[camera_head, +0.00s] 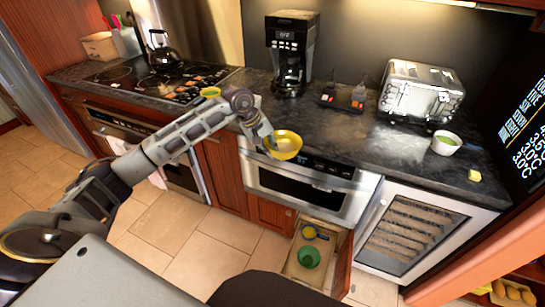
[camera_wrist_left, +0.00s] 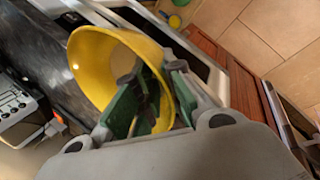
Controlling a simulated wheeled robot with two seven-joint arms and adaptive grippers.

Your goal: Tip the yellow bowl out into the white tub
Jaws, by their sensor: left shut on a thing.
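The yellow bowl (camera_head: 287,146) is in my left gripper (camera_head: 268,146), above the front edge of the counter near the microwave drawer. The gripper is shut on its rim. The left wrist view shows the yellow bowl (camera_wrist_left: 100,62) close up, with the green-padded fingers (camera_wrist_left: 150,98) on its wall. I cannot make out any contents in the bowl. My right gripper is not in view.
A yellow block (camera_head: 474,175) lies near the right front edge. Below, an open drawer (camera_head: 290,268) holds a green bowl (camera_head: 309,258). The counter's middle is clear.

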